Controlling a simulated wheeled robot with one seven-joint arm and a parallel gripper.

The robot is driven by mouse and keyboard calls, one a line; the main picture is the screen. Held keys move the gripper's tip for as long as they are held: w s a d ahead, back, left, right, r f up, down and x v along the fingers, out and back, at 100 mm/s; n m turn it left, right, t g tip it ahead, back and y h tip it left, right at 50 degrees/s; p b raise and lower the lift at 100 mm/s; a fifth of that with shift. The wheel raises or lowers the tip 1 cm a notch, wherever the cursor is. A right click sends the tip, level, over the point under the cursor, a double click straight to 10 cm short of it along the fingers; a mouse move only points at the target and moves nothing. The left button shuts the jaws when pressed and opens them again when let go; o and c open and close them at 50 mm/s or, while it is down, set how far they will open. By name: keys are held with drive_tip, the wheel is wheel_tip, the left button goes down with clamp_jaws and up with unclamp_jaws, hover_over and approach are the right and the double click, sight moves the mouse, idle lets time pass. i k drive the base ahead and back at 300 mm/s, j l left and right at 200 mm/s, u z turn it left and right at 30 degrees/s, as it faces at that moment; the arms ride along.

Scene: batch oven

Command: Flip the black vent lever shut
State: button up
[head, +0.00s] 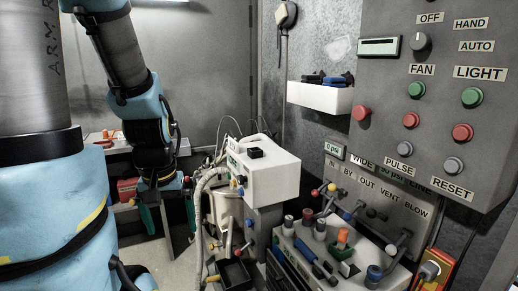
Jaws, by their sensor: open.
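A row of small valve levers stands under the labels IN, BY, OUT, VENT and BLOW (388,197), on a sloping grey panel at the lower right. Small dark knobs (377,214) show below the VENT label. I cannot tell for sure which of them is the black vent lever, or which way it points.
A control box (440,110) with coloured buttons overhangs the levers. A white machine box (262,166) with hoses stands between my gripper and the levers. A bench (350,255) with several knobs and tools is in front of the levers. A white wall bin (320,96) hangs behind.

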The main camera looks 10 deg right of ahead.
sight(371, 214)
drive_tip(key=z, duration=0.95)
